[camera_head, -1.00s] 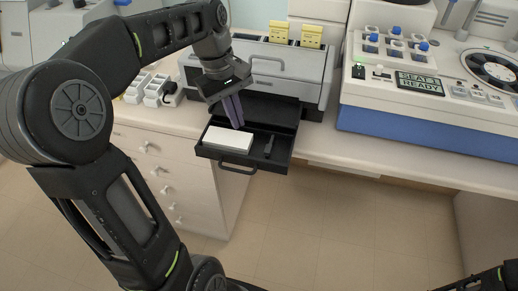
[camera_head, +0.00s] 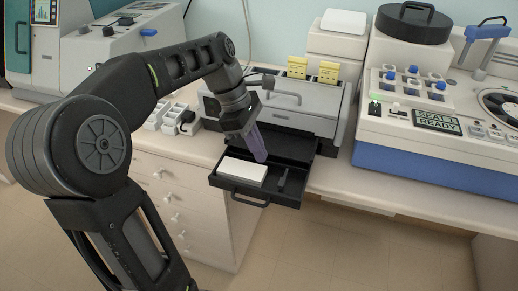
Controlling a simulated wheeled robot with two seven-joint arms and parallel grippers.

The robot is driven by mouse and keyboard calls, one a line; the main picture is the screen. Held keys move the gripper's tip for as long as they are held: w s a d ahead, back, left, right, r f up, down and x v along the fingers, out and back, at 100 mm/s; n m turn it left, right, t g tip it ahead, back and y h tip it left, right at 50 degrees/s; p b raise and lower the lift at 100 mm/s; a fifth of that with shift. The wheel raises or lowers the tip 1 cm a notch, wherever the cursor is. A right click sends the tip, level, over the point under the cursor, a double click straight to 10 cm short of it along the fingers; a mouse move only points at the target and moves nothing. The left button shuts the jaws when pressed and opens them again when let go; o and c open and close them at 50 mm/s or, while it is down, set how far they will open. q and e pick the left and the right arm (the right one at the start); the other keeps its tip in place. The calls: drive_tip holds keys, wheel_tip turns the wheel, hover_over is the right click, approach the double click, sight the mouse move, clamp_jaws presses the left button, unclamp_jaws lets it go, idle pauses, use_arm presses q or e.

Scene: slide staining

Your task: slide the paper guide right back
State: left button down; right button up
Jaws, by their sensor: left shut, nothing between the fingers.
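A grey machine (camera_head: 330,104) stands on the counter with its black paper tray (camera_head: 222,184) pulled out over the front edge. A white stack of paper (camera_head: 243,172) lies in the left part of the tray. The dark paper guide (camera_head: 282,180) stands in the tray to the right of the paper, with a gap between them. My left gripper (camera_head: 260,156), with purple fingers, is shut and empty. It points down over the tray, above and left of the guide. I cannot tell whether the fingertips touch anything. My right gripper is out of view.
Two yellow blocks (camera_head: 328,72) stand on top of the machine. A white and blue device (camera_head: 420,120) reading "SEAT READY" stands to the right. White containers (camera_head: 172,118) stand to the left. The floor in front of the counter is clear.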

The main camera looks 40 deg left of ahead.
sight(284, 180)
use_arm(q)
drive_tip(key=x, duration=0.7)
drive_tip(key=shift+w+d+f, duration=0.1)
drive_tip(key=shift+d+f, duration=0.05)
drive_tip(key=shift+f, duration=0.15)
drive_tip(key=d, duration=0.2)
drive_tip(key=w+d+p, duration=0.1)
drive_tip(key=d, duration=0.1)
drive_tip(key=shift+w+d, duration=0.25)
drive_tip(key=shift+r, duration=0.1)
